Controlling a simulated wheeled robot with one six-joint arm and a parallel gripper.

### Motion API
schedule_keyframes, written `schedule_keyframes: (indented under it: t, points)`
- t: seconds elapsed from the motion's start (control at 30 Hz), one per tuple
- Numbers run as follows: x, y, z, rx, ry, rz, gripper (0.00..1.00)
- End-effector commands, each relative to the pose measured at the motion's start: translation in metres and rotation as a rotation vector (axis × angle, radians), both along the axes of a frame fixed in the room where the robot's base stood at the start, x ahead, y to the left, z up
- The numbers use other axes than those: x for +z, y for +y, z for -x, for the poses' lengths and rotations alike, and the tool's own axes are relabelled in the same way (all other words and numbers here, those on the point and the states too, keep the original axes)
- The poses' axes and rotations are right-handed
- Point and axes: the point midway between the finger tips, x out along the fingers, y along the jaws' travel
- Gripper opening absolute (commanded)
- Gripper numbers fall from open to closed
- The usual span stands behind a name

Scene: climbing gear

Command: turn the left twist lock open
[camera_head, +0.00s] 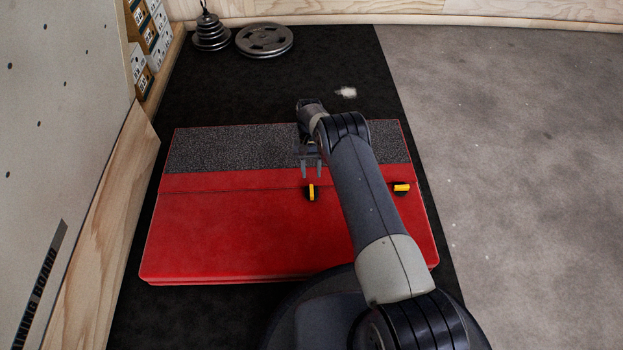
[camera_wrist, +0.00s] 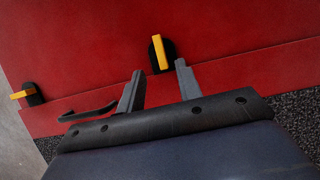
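The left twist lock (camera_head: 311,192) has a yellow bar handle on a black base, on the red pad (camera_head: 230,235). Its handle points up and down in the head view. In the wrist view the same lock (camera_wrist: 160,53) is near the middle, handle almost upright. The right twist lock (camera_head: 401,188) has its handle lying crosswise; in the wrist view it is at the left edge (camera_wrist: 25,94). My gripper (camera_head: 312,174) is open and empty, just beyond the left lock in the head view. In the wrist view its fingertips are below the lock, seemingly not touching it.
A grey speckled strip (camera_head: 230,149) runs along the pad's far side. A black strap-like loop (camera_wrist: 88,112) lies beside my gripper in the wrist view. A climbing wall (camera_head: 60,130) rises at left. The pad's left half is clear.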

Motion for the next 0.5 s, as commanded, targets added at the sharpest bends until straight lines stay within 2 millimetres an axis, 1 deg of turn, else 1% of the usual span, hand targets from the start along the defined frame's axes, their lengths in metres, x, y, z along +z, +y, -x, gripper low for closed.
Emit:
schedule_keyframes:
  t: [0.03, 0.2, 0.3, 0.5]
  points:
    - [0.011, 0.000, -0.004, 0.000, -0.003, 0.000, 0.34]
    - [0.031, 0.000, -0.012, 0.000, 0.000, 0.000, 0.34]
    - [0.036, 0.000, -0.014, 0.000, 0.000, 0.000, 0.34]
    - [0.037, 0.000, -0.015, 0.000, 0.001, 0.000, 0.34]
